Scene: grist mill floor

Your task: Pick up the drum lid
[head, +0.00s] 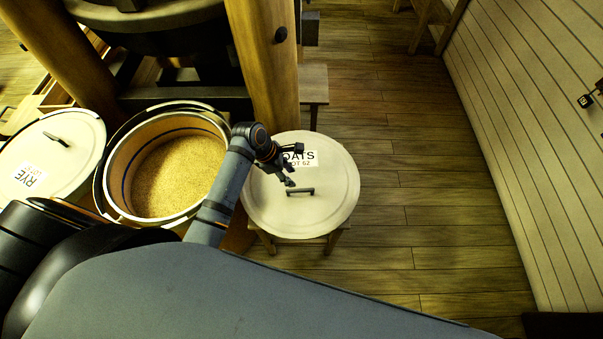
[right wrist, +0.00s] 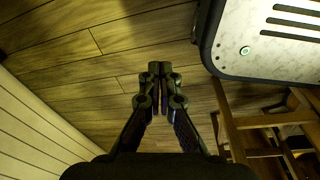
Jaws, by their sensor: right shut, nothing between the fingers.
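A round pale lid (head: 318,212) marked OATS lies flat on a low wooden stool (head: 262,238) in the middle of the head view. It has a dark bar handle (head: 300,191) at its centre. My left gripper (head: 289,183) is over the lid, its tips just beside the handle's left end. Whether it touches the handle or how far its fingers are apart is too small to tell. An open drum (head: 113,192) of grain (head: 178,175) stands left of the lid, partly behind my left arm. My right gripper (right wrist: 160,68) is shut and empty above the plank floor.
Another drum at the far left wears a lid (head: 72,140) marked RYE. A thick wooden post (head: 265,65) rises behind the OATS lid. The plank floor (head: 430,190) right of the lid is clear up to the slatted wall (head: 530,120). Wooden legs (right wrist: 235,125) show in the right wrist view.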

